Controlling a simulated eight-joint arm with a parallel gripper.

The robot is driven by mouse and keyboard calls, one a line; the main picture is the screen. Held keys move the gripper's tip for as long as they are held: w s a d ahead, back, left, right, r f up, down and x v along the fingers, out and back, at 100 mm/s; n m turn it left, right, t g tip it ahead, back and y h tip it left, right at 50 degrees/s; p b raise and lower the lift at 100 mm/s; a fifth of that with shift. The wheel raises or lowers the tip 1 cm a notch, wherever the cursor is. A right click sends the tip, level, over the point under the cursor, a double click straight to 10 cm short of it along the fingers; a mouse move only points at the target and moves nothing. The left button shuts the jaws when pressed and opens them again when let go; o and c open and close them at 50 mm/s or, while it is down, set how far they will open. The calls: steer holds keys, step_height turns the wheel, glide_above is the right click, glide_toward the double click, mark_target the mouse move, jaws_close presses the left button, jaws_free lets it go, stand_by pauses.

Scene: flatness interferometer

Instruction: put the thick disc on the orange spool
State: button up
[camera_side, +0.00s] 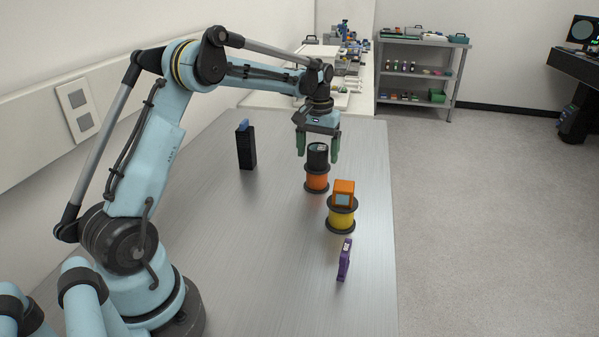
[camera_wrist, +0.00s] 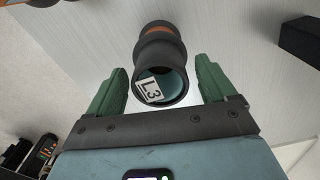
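The orange spool (camera_side: 316,181), with dark flanges, stands upright on the metal table. A thick black round piece (camera_side: 317,158) sits on top of it and is the only disc-like thing I make out. In the wrist view this piece (camera_wrist: 160,86) shows a pale blue face with a white label reading "L3". My gripper (camera_side: 318,157) points down over the spool. Its green fingers are apart, one on each side of the black piece, with visible gaps in the wrist view (camera_wrist: 161,79). The fingers do not appear to touch it.
A yellow spool (camera_side: 342,219) bearing an orange block (camera_side: 344,187) with a blue face stands nearer the camera. A tall black block (camera_side: 246,149) stands at the left. The table (camera_side: 275,235) is clear between them.

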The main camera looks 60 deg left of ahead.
mark_target(318, 147)
step_height(318, 147, up, 12)
steer(key=s+d+r+m+t, duration=0.2)
steer(key=s+d, duration=0.1)
steer(key=d, duration=0.3)
steer(key=s+d+f+m+t, duration=0.2)
steer(key=s+d+f, duration=0.2)
steer(key=s+d, duration=0.2)
steer(key=s+d+f+m+t, duration=0.2)
steer(key=s+d+f+t, duration=0.1)
steer(key=s+d, duration=0.4)
steer(key=shift+s+d+f+m, duration=0.2)
steer(key=shift+s+f+m, duration=0.2)
steer(key=shift+s+f, duration=0.5)
